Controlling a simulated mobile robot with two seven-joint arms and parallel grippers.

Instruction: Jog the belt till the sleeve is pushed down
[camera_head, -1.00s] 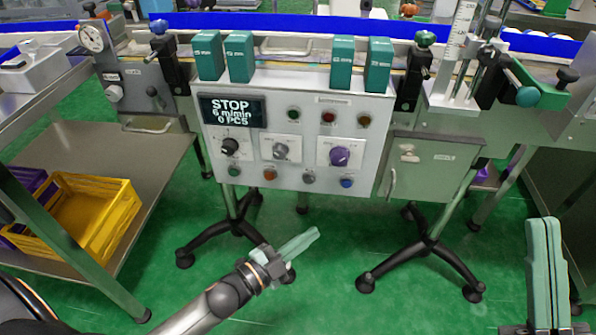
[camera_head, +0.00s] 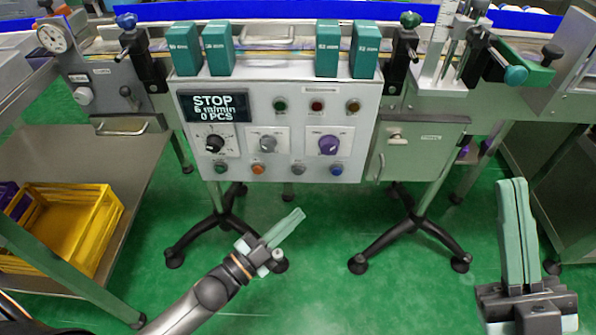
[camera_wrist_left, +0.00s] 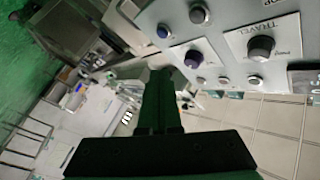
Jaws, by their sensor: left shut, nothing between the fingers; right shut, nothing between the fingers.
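The control panel (camera_head: 270,105) faces me below the conveyor belt line (camera_head: 280,48). Its display (camera_head: 213,107) reads STOP, 6 m/min, 0 PCS. It carries a black knob (camera_head: 215,142), a grey knob (camera_head: 268,143), a purple knob (camera_head: 328,145) and several coloured buttons, including a blue button (camera_head: 336,169). My left gripper (camera_head: 300,213) is shut and empty, in front of and below the panel. In the left wrist view the shut fingers (camera_wrist_left: 165,75) show near the purple knob (camera_wrist_left: 193,58). My right gripper (camera_head: 513,183) is shut and empty at the right. I cannot make out the sleeve.
Several teal boxes (camera_head: 218,48) stand along the panel's top. A steel side table with a yellow crate (camera_head: 85,225) is at the left. A grey cabinet (camera_head: 420,150) is right of the panel. Black stand feet (camera_head: 228,230) rest on the green floor, which has clear room in front.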

